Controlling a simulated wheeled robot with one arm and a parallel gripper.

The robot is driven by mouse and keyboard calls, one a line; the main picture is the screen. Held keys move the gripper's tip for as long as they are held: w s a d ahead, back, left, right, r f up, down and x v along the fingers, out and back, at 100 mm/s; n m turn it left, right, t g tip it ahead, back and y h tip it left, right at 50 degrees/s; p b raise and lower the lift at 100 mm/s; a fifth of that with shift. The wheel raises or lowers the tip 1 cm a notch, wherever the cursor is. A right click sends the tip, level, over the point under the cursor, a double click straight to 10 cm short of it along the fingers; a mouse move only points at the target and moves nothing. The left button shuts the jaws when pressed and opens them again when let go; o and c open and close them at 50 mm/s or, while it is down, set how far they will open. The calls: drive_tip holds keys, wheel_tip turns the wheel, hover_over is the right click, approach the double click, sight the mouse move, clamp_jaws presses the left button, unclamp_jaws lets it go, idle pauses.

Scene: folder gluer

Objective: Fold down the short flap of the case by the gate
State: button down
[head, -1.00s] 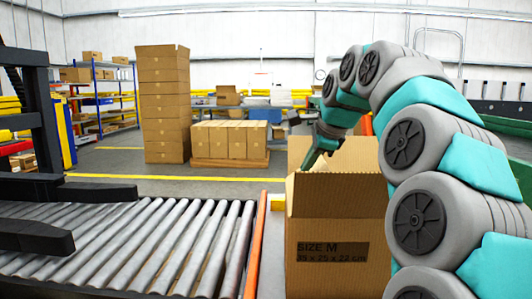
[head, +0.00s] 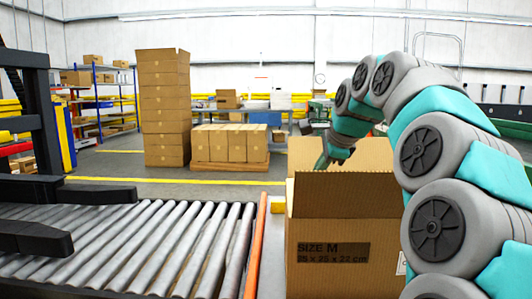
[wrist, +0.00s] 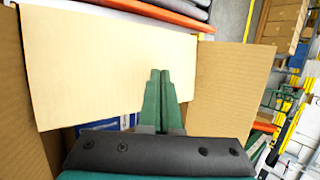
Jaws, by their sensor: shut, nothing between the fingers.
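The open brown case (head: 325,265), printed SIZE M, stands right of the roller conveyor in the head view. Its near long flap (head: 345,195) and far flap (head: 305,152) stand up. In the wrist view a short flap (wrist: 100,60) on the conveyor side lies inward across part of the opening, with blue contents (wrist: 108,128) showing past its edge. Upright flaps stand at the left (wrist: 22,110) and right (wrist: 228,90). My gripper (wrist: 160,73) is shut and empty, its fingertips over the short flap; contact cannot be told.
The roller conveyor (head: 150,240) with an orange side rail (head: 256,250) runs left of the case. Black machine arms (head: 80,195) reach over the rollers. Stacked cartons (head: 163,105) and a loaded pallet (head: 230,165) stand farther back, across open floor.

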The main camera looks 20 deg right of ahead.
drive_tip(key=shift+s+d+f+b, duration=0.2)
drive_tip(key=shift+d+f+b, duration=0.15)
drive_tip(key=shift+d+f, duration=0.35)
drive_tip(key=shift+a, duration=0.2)
wheel_tip(320, 180, up, 9)
drive_tip(key=p, duration=0.6)
idle(0.3)
